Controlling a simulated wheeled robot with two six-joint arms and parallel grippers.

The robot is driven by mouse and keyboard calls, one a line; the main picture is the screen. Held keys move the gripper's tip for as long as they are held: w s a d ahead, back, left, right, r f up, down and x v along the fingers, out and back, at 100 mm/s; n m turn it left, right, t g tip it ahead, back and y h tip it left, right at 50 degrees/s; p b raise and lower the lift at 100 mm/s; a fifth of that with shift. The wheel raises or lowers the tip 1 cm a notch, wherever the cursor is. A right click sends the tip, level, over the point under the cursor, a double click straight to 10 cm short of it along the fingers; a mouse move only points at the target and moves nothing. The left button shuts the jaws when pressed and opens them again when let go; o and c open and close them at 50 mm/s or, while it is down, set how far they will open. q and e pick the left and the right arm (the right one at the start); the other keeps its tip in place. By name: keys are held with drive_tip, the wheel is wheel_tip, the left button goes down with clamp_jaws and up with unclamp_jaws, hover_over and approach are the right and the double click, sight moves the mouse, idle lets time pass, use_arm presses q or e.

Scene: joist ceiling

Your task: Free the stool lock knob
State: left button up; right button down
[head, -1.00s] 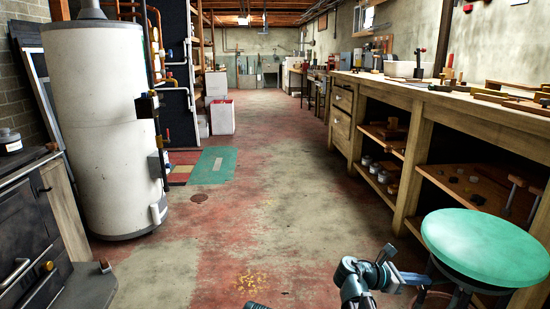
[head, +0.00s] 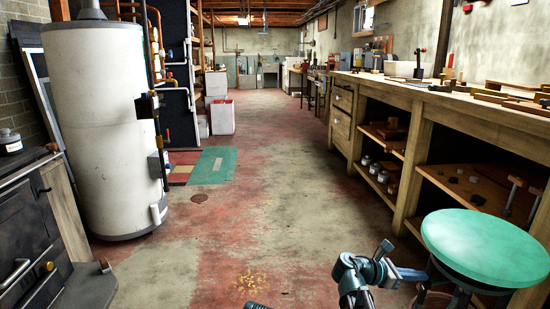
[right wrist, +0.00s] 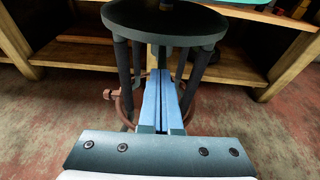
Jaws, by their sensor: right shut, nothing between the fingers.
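The stool has a round green seat (head: 488,247) at the lower right of the head view. My right gripper (head: 427,275) points at the stool's near side, below the seat. Its blue fingers (right wrist: 161,78) are shut and empty, to the right of the knob.
A long wooden workbench (head: 420,150) with open shelves runs along the right, behind the stool. A white tank (head: 103,130) and a dark stove (head: 25,235) stand on the left. The floor (head: 240,210) between is clear.

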drive_tip(key=shift+w+f, duration=0.1)
drive_tip(key=shift+w, duration=0.25)
idle(0.3)
drive_tip(key=shift+r, duration=0.2)
drive_tip(key=a, duration=0.6)
drive_tip(key=shift+s+r+p, duration=0.2)
drive_tip(key=shift+p, duration=0.1)
idle(0.3)
drive_tip(key=s+d, duration=0.2)
drive_tip(key=d, duration=0.4)
drive_tip(key=shift+f, duration=0.15)
idle(0.7)
drive_tip(key=shift+d, duration=0.1)
